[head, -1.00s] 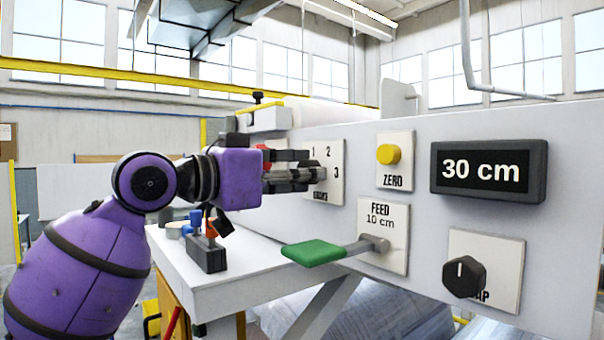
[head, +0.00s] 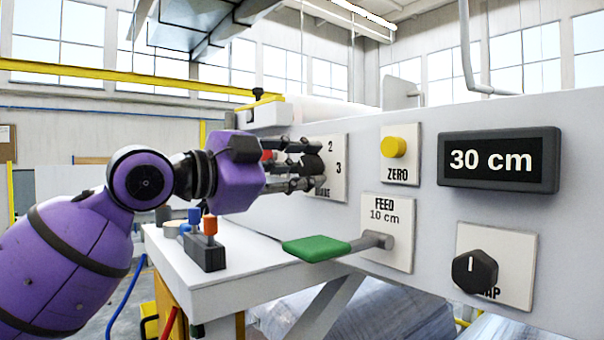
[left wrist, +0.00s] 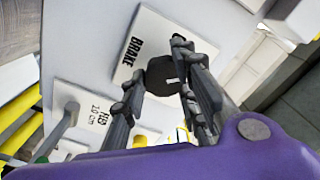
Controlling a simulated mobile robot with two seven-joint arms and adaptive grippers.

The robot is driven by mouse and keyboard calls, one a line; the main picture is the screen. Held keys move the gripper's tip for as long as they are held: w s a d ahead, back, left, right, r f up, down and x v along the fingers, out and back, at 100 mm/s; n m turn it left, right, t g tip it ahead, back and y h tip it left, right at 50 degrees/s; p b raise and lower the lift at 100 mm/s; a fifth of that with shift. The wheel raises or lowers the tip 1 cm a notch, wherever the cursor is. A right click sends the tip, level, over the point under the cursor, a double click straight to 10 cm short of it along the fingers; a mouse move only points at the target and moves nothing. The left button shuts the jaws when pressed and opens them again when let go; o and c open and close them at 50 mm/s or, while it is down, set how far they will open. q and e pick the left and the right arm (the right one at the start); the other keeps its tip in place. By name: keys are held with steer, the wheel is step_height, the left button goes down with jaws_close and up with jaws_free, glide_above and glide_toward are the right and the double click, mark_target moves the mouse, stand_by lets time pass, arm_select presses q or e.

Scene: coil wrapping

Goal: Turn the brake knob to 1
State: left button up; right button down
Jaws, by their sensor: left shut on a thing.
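The brake knob (left wrist: 162,74) is dark with a short white mark, seen in the left wrist view. It sits on a white plate marked BRAKE (left wrist: 150,33). In the head view the plate (head: 339,186) shows the numbers 2 and 3; the 1 is hidden behind my gripper. My left gripper (head: 316,168) is closed around the knob (head: 314,163), one finger on each side; the fingers also show in the left wrist view (left wrist: 160,80). I cannot tell which number the mark points at. My right gripper is out of view.
To the right on the panel are a yellow ZERO button (head: 393,147), a display reading 30 cm (head: 498,161) and a black knob (head: 474,272). A green-handled FEED lever (head: 316,249) sticks out below the brake plate. A dark block (head: 206,254) stands on the white table (head: 240,283).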

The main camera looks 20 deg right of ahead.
arm_select(q)
steer(key=shift+d+f+m, duration=0.2)
steer(key=shift+f+m, duration=0.45)
steer(key=shift+m, duration=0.15)
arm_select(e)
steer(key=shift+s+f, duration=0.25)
arm_select(q)
steer(key=shift+c, duration=0.2)
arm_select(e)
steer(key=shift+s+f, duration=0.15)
arm_select(q)
steer(key=o, duration=1)
steer(key=shift+s+a, duration=0.1)
steer(key=shift+s+r, duration=0.1)
steer(key=shift+r, duration=0.1)
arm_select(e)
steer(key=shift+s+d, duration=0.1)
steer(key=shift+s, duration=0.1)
arm_select(q)
steer(key=shift+r, duration=0.15)
steer(key=shift+a, duration=0.15)
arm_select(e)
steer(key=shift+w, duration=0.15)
